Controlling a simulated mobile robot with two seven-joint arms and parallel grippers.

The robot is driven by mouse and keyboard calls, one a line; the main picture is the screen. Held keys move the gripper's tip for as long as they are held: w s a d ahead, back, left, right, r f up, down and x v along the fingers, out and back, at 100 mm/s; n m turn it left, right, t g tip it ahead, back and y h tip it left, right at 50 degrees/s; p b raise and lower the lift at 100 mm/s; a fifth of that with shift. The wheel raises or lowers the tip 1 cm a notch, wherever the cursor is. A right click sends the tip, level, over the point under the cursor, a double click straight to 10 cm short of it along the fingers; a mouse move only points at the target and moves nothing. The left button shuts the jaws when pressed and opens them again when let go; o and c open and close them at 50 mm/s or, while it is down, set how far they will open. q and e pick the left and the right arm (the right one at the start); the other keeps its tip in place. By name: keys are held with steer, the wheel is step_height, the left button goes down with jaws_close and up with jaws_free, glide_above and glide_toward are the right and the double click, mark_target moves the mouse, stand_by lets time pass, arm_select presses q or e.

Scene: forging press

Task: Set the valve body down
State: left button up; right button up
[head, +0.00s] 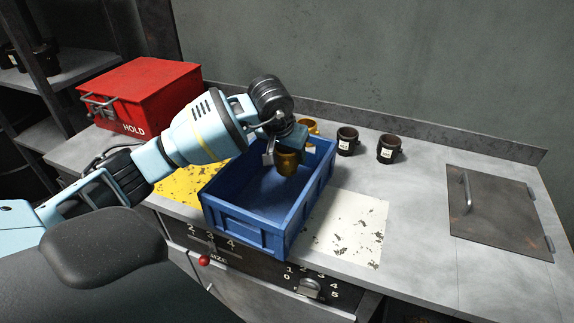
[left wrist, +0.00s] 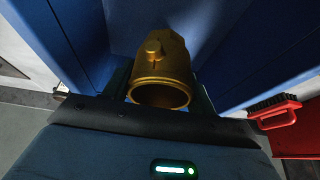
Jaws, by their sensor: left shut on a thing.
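The brass valve body (head: 287,164) is held upright by my left gripper (head: 284,150) at the far end of the blue crate (head: 246,228), within its walls. The left wrist view also shows the valve body (left wrist: 165,68), with its open end facing the camera and a small round boss on its side. The gripper is shut on it, and blue crate walls (left wrist: 258,62) surround it. I cannot tell whether the valve body touches the crate floor. The rest of the crate floor that shows is bare. My right gripper is not in view.
Behind the crate stand another brass part (head: 310,126) and two dark labelled parts, one nearer (head: 347,141) and one further right (head: 388,149). A red box (head: 140,92) marked HOLD is at left. A worn white patch (head: 350,230) beside the crate is clear. A hatch (head: 495,210) lies at right.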

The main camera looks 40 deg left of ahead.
mark_target(288, 163)
arm_select(q)
steer(key=shift+f, duration=1.75)
steer(key=shift+f, duration=0.2)
steer(key=o, duration=1.3)
steer(key=shift+c, duration=0.2)
steer(key=shift+r, duration=0.25)
steer(key=v, duration=1.1)
steer(key=shift+s+r, duration=0.25)
steer(key=shift+r, duration=0.05)
